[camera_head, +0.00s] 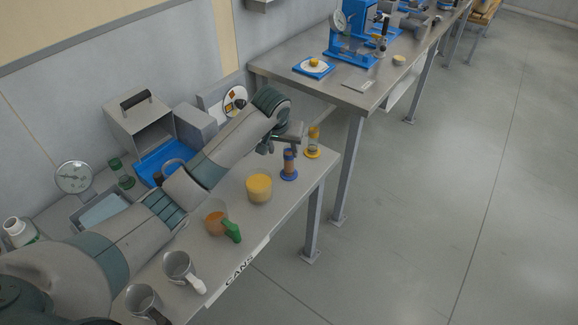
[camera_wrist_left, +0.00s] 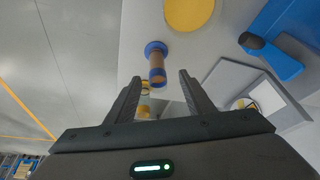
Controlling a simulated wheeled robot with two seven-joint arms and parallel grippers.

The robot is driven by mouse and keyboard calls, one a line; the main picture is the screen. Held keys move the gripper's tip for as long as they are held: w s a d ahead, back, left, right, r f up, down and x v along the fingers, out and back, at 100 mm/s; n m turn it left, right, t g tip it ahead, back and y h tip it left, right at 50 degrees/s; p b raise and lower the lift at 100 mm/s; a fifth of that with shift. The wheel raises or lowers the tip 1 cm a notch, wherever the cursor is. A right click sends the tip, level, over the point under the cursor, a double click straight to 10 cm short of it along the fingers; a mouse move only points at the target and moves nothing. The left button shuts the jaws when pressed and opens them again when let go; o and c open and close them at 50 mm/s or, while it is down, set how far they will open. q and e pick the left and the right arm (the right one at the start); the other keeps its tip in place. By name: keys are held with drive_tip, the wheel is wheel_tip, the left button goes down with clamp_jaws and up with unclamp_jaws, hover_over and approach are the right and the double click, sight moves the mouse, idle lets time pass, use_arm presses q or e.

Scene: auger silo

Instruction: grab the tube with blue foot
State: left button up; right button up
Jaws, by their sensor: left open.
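The tube with the blue foot (camera_head: 289,166) stands upright near the right end of the CANS bench; its body is brownish. In the left wrist view this tube (camera_wrist_left: 156,66) appears between the tips of my two fingers, with its blue foot beyond them. My left gripper (camera_head: 284,141) is open and empty, just above and behind the tube in the head view. I cannot tell whether a finger touches it. A similar tube with a yellow foot (camera_head: 313,143) stands behind it, closer to the bench end. My right gripper is not in view.
A round yellow container (camera_head: 259,188) stands beside the tube, and an orange cup with a green handle (camera_head: 217,220) is farther left. Grey mugs (camera_head: 180,268) stand near the front edge. A blue tray (camera_head: 165,160) and grey boxes are behind my arm. The floor on the right is clear.

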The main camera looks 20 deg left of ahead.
sight(289, 159)
use_arm(q)
drive_tip(key=shift+p+x, duration=0.5)
drive_tip(key=shift+x, duration=1.95)
drive_tip(key=shift+w+d, duration=0.1)
drive_tip(key=shift+w+d+f+p, duration=0.2)
drive_tip(key=shift+w+f+p, duration=0.6)
drive_tip(key=shift+w+f, duration=0.05)
drive_tip(key=shift+p+x, duration=0.3)
drive_tip(key=shift+x, duration=1.15)
drive_tip(key=c, duration=1.2)
